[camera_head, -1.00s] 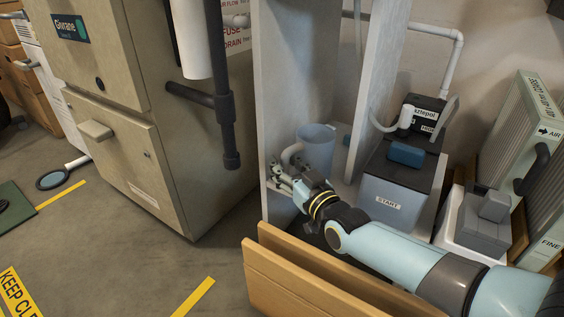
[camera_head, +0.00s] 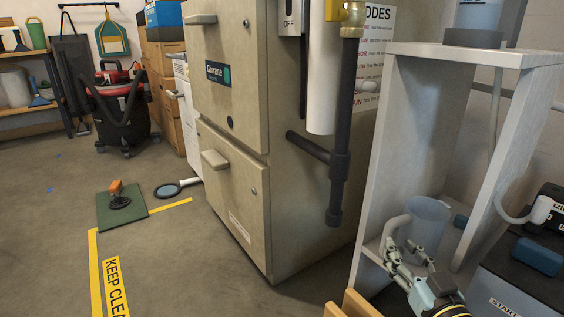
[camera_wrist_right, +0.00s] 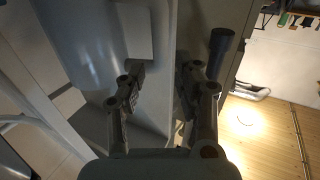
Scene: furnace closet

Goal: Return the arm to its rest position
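My right gripper (camera_head: 405,250) is at the lower right of the head view, low at the front of the grey open shelf unit. Its fingers are spread with a gap between them. In the wrist view the two fingers of this gripper (camera_wrist_right: 163,75) also stand apart, and nothing is clearly held between them. A translucent blue-grey jug (camera_head: 430,225) with a pale curved handle stands in the shelf unit, just behind the fingers. Whether the fingers touch it I cannot tell. My left gripper is not in view.
The grey shelf unit (camera_head: 378,170) surrounds the jug. A beige furnace cabinet (camera_head: 305,220) with a dark vertical pipe (camera_head: 340,165) stands to its left. A box labelled START (camera_head: 500,290) is at the right. Open floor lies left.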

